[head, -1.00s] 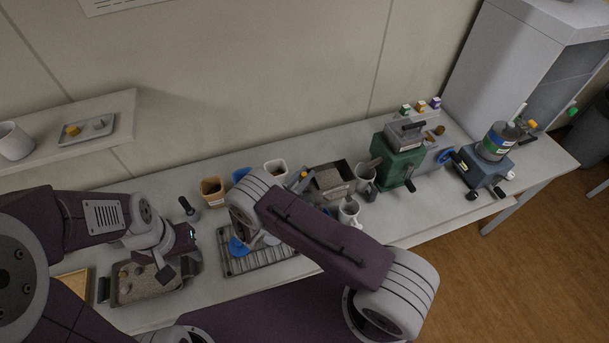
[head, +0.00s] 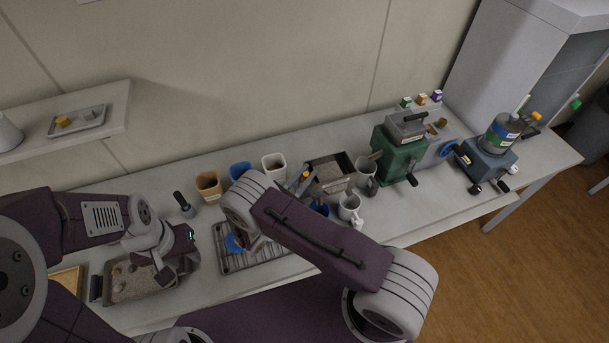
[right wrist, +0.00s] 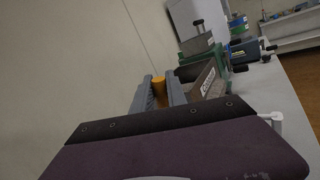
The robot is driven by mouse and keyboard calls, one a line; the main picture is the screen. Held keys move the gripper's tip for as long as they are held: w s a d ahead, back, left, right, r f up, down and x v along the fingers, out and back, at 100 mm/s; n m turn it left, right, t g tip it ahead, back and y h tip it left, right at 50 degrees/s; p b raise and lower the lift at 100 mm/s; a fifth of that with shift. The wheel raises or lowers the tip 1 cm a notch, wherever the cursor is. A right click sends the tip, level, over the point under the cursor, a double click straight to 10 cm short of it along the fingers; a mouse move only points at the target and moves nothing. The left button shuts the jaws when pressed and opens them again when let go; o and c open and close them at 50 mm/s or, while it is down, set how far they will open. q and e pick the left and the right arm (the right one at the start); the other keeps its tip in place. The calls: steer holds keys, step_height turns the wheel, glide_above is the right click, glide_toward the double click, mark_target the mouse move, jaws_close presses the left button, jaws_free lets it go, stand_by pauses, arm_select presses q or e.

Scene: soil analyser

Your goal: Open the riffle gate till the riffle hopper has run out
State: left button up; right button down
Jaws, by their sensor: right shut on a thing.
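The riffle hopper (head: 330,170) is a grey metal box with a brown inside, behind my right arm in the head view. It also shows in the right wrist view (right wrist: 203,80) with a white label. My right gripper (right wrist: 159,92) is shut on an orange-yellow knob (right wrist: 159,84), which looks like the riffle gate's handle at the hopper's near side. In the head view the knob (head: 306,173) shows just past my right forearm. The gate and the hopper's soil level are not clear. My left gripper (head: 178,265) is over the right end of a soil tray (head: 125,292); its jaws are unclear.
Cups (head: 208,184) stand behind a wire rack (head: 270,258). A white mug (head: 349,208) and a grey jug (head: 366,172) stand near the hopper. A green machine (head: 397,152) and a blue machine (head: 487,163) are to the right. A shelf (head: 110,115) overhangs at left.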

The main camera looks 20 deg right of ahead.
steer(key=shift+f, duration=0.1)
steer(key=c, duration=1.6)
jaws_free()
steer(key=shift+a, duration=0.1)
steer(key=b+v, duration=0.4)
steer(key=v, duration=0.5)
